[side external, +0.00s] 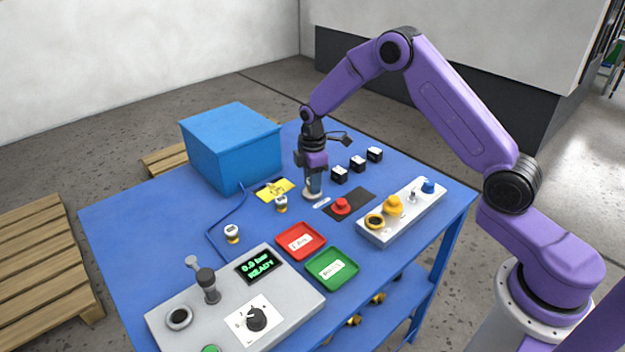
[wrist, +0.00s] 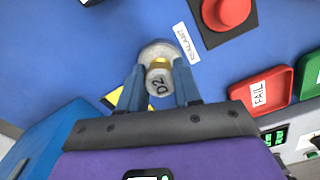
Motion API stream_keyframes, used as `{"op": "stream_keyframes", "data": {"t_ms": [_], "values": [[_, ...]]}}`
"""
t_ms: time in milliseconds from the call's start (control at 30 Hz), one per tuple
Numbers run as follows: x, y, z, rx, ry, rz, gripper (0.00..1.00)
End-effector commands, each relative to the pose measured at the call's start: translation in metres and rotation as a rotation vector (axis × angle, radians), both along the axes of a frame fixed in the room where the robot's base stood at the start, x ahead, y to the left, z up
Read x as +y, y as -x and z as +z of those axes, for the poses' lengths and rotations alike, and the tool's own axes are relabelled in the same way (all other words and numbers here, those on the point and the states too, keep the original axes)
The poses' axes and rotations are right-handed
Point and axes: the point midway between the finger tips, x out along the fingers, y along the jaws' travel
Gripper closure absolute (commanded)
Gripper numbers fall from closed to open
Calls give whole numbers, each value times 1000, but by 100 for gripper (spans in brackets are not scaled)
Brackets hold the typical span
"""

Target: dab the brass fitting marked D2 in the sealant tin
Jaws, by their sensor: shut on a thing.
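The fitting D2 (wrist: 158,81) has a grey marked cap and a brass band below it. My gripper (wrist: 160,92) is shut on it, with one blue finger on each side. The sealant tin (wrist: 160,49) is a round grey tin directly beneath the fitting, partly hidden by it. A white label reading sealant (wrist: 186,43) lies beside the tin. In the side view my gripper (side external: 313,187) points straight down at the tin (side external: 312,196), low over the table. I cannot tell whether the fitting's lower end touches the sealant.
Two other capped fittings stand nearby, one by the yellow card (side external: 281,204) and one farther left (side external: 232,234). A red button (side external: 341,206) is close to the tin's right. A red FAIL tray (side external: 300,241), green tray (side external: 331,269) and blue box (side external: 232,148) surround the area.

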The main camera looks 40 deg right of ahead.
Motion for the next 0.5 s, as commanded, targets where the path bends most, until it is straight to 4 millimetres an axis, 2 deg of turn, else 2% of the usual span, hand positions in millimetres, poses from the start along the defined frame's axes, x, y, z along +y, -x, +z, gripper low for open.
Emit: {"op": "stream_keyframes", "data": {"t_ms": [500], "values": [[0, 0, -5, -1, 0, 0, 92]]}}
